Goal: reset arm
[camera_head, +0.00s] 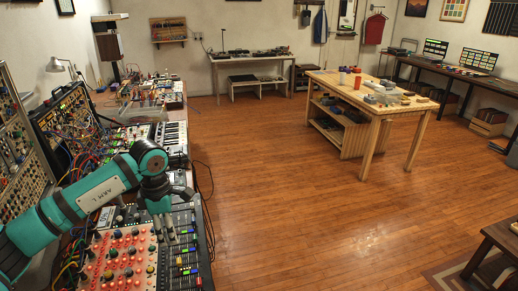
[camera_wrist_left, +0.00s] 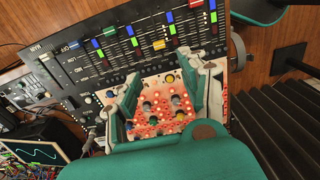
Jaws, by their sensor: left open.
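My left arm, teal and labelled "ARM L", reaches in from the left in the head view. My left gripper (camera_head: 165,230) points down over the boundary between a red-lit panel of knobs (camera_head: 122,258) and a black fader mixer (camera_head: 183,252). It is open and empty. In the left wrist view, the two fingers of my left gripper (camera_wrist_left: 163,88) stand apart, with the red-lit panel (camera_wrist_left: 160,108) showing between them and the mixer (camera_wrist_left: 100,55) beyond. I cannot tell whether the fingertips touch the panel. My right gripper is in neither view.
Patch-cabled synth cases (camera_head: 70,125) crowd the left bench, with a keyboard (camera_head: 174,135) farther back. A wooden workbench (camera_head: 375,100) stands at centre right. A dark stool (camera_head: 495,240) is at lower right. The wooden floor (camera_head: 290,190) between is clear.

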